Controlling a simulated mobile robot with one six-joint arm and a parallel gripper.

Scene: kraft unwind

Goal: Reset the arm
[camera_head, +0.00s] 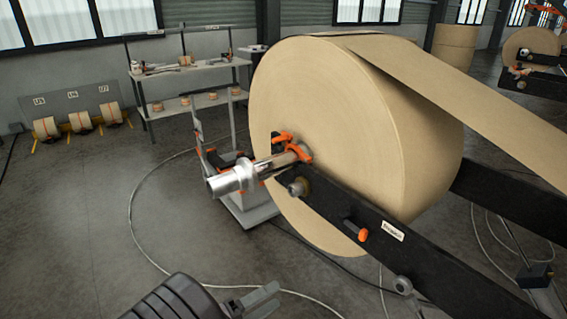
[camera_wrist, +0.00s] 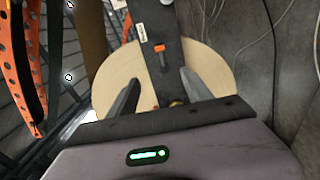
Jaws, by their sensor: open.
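My gripper (camera_head: 258,299) shows at the bottom of the head view, low and in front of the unwind stand. In the wrist view its two fingers (camera_wrist: 158,97) are spread apart with nothing held between them. The large kraft roll (camera_head: 325,140) sits on a silver shaft (camera_head: 228,182) in the stand. The roll also shows behind the fingers in the wrist view (camera_wrist: 216,70). The stand's black arm (camera_head: 340,215) carries an orange-tipped handle (camera_head: 357,231), which shows above the gap between the fingers in the wrist view (camera_wrist: 159,47).
A shelf rack (camera_head: 190,72) with tools and small parts stands at the back left. Cables (camera_head: 131,215) lie across the floor. An orange perforated upright (camera_wrist: 18,70) is at the wrist view's left. Floor at left is open.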

